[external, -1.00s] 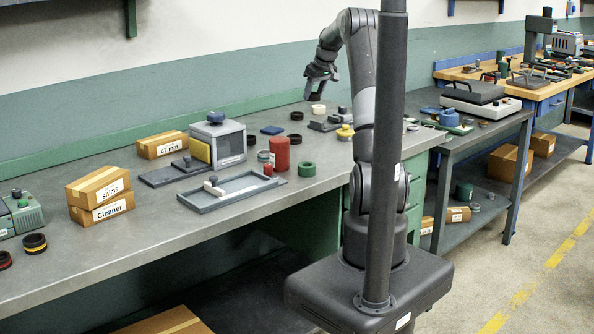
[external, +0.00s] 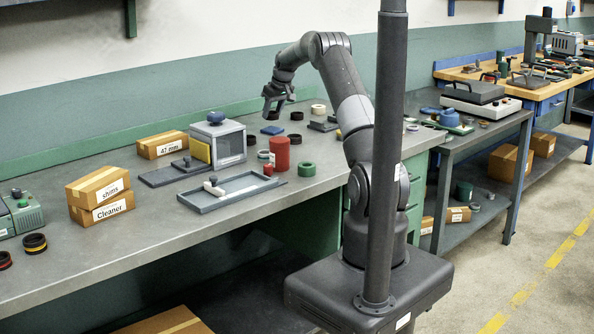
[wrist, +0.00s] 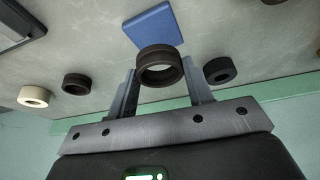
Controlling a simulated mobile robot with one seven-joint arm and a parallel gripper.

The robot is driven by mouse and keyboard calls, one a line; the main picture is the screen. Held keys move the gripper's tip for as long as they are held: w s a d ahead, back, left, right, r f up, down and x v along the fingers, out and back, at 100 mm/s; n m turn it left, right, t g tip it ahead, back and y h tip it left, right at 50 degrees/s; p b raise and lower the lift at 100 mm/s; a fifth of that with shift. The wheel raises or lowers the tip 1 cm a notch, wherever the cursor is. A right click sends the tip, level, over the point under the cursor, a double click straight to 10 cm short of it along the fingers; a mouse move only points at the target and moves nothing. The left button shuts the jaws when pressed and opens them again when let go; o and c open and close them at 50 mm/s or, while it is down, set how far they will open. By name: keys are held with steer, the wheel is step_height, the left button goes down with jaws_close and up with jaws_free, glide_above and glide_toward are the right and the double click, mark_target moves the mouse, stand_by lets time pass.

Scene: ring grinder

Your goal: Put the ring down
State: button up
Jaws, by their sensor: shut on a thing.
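My gripper (external: 274,108) hangs over the back of the grey bench, above and behind a small blue pad (external: 272,130). In the wrist view, my gripper (wrist: 160,80) is shut on a dark brown ring (wrist: 160,67), held between its two fingers. In the external view, the held ring (external: 273,115) is small and dark under the fingers. I cannot tell how far it is above the bench. The blue pad (wrist: 152,25) lies just beyond the ring in the wrist view.
A black ring (wrist: 219,70), another dark ring (wrist: 76,83) and a cream ring (wrist: 33,96) lie near the gripper. A clear-fronted box (external: 217,140), a red cylinder (external: 279,154), a green ring (external: 307,169) and a grey tray (external: 232,191) stand nearer the front.

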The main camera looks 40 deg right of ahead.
mark_target(271, 128)
steer(key=shift+f, duration=1.75)
steer(key=shift+f, duration=0.15)
steer(key=o, duration=1)
steer(key=shift+o, duration=0.2)
